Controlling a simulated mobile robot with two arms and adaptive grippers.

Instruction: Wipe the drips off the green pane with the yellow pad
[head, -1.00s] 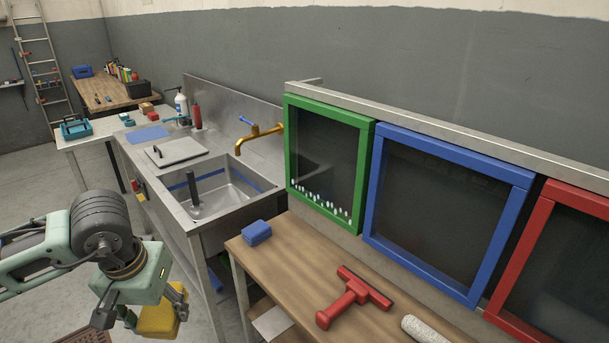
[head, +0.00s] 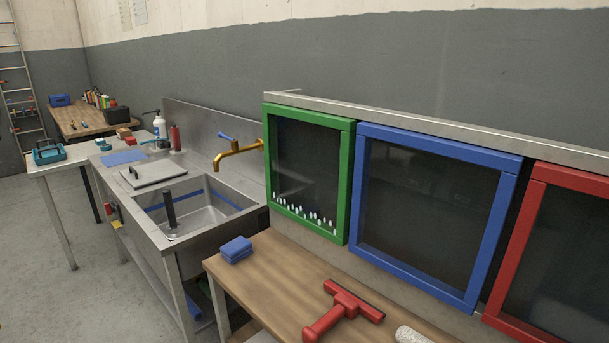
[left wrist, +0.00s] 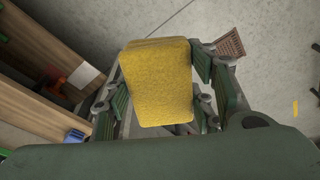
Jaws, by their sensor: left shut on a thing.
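The green-framed pane (head: 308,165) is mounted upright on the wall panel, left of the blue-framed pane. White drips (head: 305,212) line the lower part of its dark glass. The yellow pad (left wrist: 158,85) shows in the left wrist view, between the fingers of my left gripper (left wrist: 160,92), which is shut on it. The pad is over the floor beside the wooden bench. My left gripper and the pad are outside the head view now. My right gripper is in neither view.
A wooden bench (head: 275,285) below the panes bears a red squeegee (head: 342,309), a white roller (head: 410,335) and a blue sponge (head: 236,249). A steel sink (head: 205,215) with a brass tap (head: 238,152) stands to the left. Blue (head: 432,212) and red (head: 555,260) panes are at right.

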